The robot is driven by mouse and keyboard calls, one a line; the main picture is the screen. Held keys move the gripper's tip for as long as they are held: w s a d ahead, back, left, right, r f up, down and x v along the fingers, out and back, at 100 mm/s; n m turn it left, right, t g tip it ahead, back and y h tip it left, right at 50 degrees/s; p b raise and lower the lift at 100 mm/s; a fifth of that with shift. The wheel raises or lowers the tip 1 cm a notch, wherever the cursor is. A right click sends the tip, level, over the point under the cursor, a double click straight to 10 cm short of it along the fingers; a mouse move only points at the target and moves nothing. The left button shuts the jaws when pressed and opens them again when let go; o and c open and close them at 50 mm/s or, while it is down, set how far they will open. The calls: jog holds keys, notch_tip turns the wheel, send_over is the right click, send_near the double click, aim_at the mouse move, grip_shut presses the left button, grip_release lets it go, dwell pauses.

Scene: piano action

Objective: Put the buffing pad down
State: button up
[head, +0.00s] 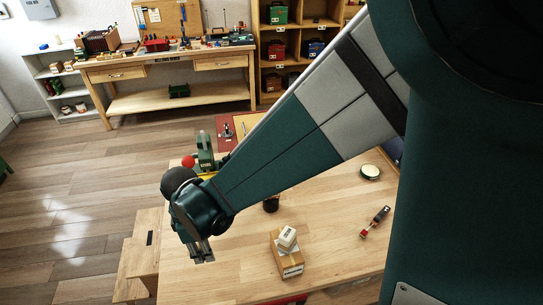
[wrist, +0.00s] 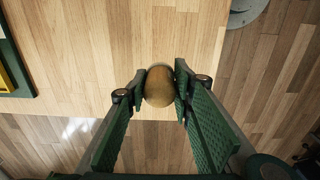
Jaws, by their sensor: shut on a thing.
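My gripper (wrist: 161,84) is shut on a rounded, brown wooden piece (wrist: 158,88), which sits between its two fingertips in the wrist view. I take this to be part of the buffing pad; its underside and any pad face are hidden. In the head view my gripper (head: 203,258) points down at the left edge of the wooden table (head: 240,275), and the held piece cannot be made out there. In the wrist view the held piece appears over the tabletop close to its edge. Whether it touches the table cannot be told.
A cardboard box (head: 289,268) with a white block (head: 287,237) on it stands right of my gripper. A dark cup (head: 271,204), a round tin (head: 370,171) and a red-ended tool (head: 376,222) lie farther off. A wooden stool (head: 141,258) is at left. Bare tabletop lies between.

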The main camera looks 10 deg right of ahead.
jog(key=shift+r, duration=0.1)
jog(key=shift+r, duration=2.4)
jog(key=shift+w+d+r, duration=0.15)
jog(key=shift+r, duration=0.1)
jog(key=w+d+m, duration=0.3)
jog(key=w+d, duration=0.4)
jog(key=d, duration=0.1)
jog(key=w+d+m, duration=0.2)
jog(key=w+d, duration=0.6)
jog(key=d, duration=0.1)
jog(key=w+d+m, duration=0.3)
jog(key=w+d, duration=0.4)
jog(key=d, duration=0.2)
jog(key=shift+w+r+m+p, duration=0.3)
jog(key=shift+w+p, duration=0.05)
jog(key=shift+w, duration=0.05)
jog(key=w+d+m, duration=0.3)
jog(key=d+m, duration=0.1)
jog(key=d, duration=1.4)
jog(key=w+d+m, duration=0.2)
jog(key=d+m, duration=0.2)
jog(key=d, duration=1.4)
jog(key=shift+w+a+f, duration=0.1)
jog(key=shift+f, duration=1.35)
jog(key=shift+w+a+f, duration=0.1)
jog(key=shift+f, duration=1.35)
